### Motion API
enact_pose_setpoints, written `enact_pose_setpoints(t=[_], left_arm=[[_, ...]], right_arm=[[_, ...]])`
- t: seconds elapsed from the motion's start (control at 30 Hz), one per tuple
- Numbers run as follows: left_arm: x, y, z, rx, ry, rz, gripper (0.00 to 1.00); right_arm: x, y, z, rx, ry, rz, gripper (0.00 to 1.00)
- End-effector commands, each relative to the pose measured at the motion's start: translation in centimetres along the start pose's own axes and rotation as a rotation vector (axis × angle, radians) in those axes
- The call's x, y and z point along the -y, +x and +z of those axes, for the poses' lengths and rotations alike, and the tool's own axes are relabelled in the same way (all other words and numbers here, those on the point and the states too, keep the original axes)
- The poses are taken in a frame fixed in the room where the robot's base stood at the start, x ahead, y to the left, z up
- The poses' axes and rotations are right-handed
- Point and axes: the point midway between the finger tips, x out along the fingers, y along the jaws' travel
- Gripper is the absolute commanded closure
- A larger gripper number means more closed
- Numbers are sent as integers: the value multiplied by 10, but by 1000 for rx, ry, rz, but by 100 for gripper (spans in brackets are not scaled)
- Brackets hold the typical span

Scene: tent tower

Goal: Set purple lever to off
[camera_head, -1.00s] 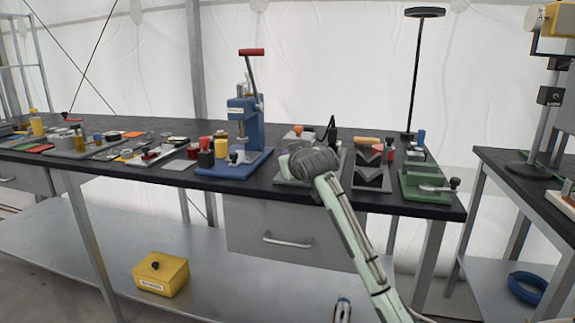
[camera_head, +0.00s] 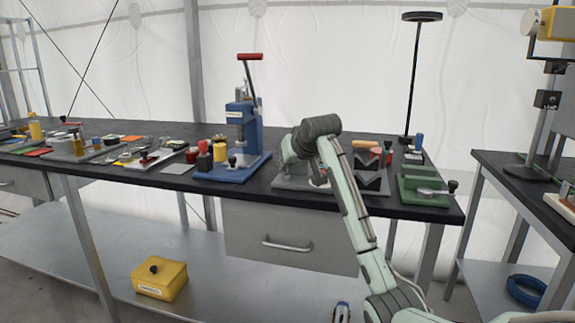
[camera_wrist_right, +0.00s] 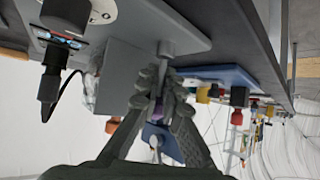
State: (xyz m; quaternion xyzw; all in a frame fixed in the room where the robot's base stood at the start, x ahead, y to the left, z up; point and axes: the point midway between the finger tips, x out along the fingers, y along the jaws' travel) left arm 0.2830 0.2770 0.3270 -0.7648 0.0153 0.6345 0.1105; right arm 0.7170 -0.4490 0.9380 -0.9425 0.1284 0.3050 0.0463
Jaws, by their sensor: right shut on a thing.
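In the right wrist view, the purple lever (camera_wrist_right: 158,107) shows as a small purple patch between the dark fingers of my right gripper (camera_wrist_right: 162,90). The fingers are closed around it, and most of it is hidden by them. A metal stem (camera_wrist_right: 167,48) runs from a grey base plate to the fingertips. A blue plate (camera_wrist_right: 163,143) with a small pale knob shows between the fingers. In the head view, my right arm's dark wrist (camera_head: 321,126) is over the right part of the bench, and the lever is hidden there. My left gripper is not in view.
On the dark bench, a blue press (camera_head: 243,135) with a red handle stands left of my right wrist. A black V-shaped fixture (camera_head: 372,178) and a green fixture (camera_head: 422,186) stand to the right. A tall lamp (camera_head: 415,75) rises behind. A yellow box (camera_head: 160,280) is on the lower shelf.

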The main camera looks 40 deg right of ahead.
Motion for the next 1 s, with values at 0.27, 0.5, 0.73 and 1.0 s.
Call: enact_pose_setpoints(t=[0.27, 0.5, 0.73, 1.0], left_arm=[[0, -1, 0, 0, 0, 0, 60], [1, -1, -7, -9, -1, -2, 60], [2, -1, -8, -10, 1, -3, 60], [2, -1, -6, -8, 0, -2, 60]], right_arm=[[-1, -4, -8, -20, 3, 2, 77], [-1, -2, -4, -12, 2, 1, 73], [-1, -13, -4, -11, 1, 2, 73], [-1, -68, -4, -15, 1, 2, 73]])
